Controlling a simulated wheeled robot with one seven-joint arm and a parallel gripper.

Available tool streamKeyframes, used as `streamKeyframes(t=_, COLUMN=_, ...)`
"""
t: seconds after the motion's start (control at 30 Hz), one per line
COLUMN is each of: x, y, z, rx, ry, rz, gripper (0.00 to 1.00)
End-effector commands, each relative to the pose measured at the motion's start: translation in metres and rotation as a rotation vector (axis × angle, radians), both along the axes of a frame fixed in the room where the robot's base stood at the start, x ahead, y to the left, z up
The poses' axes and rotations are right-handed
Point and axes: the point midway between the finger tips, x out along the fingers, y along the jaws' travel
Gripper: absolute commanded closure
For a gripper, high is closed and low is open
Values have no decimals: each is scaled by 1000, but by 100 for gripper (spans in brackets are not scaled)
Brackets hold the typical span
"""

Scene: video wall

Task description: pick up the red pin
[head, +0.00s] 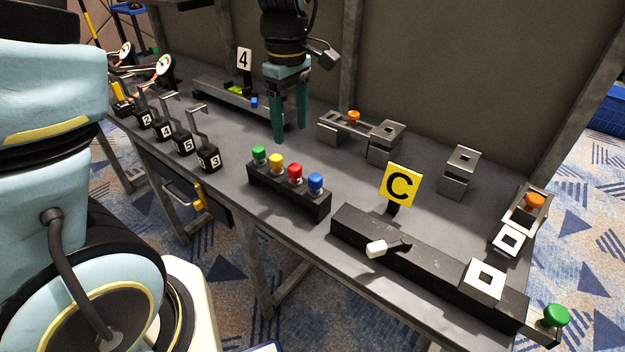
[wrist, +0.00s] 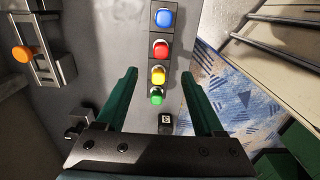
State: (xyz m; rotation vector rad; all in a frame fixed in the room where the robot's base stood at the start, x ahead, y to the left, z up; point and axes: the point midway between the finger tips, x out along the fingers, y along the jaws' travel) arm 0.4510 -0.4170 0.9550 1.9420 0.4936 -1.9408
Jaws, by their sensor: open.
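The red pin (head: 295,173) stands upright in a black block (head: 262,185) near the table's front edge, between a yellow pin (head: 276,162) and a blue pin (head: 316,182). A green pin (head: 259,154) is at the left end of the row. In the wrist view the red pin (wrist: 161,50) lies beyond the fingertips, with the yellow pin (wrist: 158,75) and the green pin (wrist: 157,96) nearer. My gripper (head: 291,132) points down, open and empty, above and behind the row. In the wrist view the open fingers (wrist: 160,88) stand either side of the row's near end.
Black numbered weights (head: 208,161) with tall handles stand left of the pins. A yellow C sign (head: 400,185) and a long black block (head: 420,262) are to the right. Metal fixtures with an orange knob (head: 353,117) stand behind. The grey tabletop (head: 345,190) between them is clear.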

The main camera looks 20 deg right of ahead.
Motion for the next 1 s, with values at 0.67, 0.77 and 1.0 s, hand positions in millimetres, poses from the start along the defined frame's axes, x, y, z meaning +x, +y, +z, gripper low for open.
streamKeyframes(t=0.67, x=-4, y=0, z=-75, rx=6, ry=4, rz=9, gripper=30)
streamKeyframes(t=0.77, x=-5, y=1, z=-91, rx=5, ry=4, rz=9, gripper=30)
streamKeyframes(t=1.0, x=-4, y=0, z=-108, rx=2, ry=1, rz=9, gripper=30)
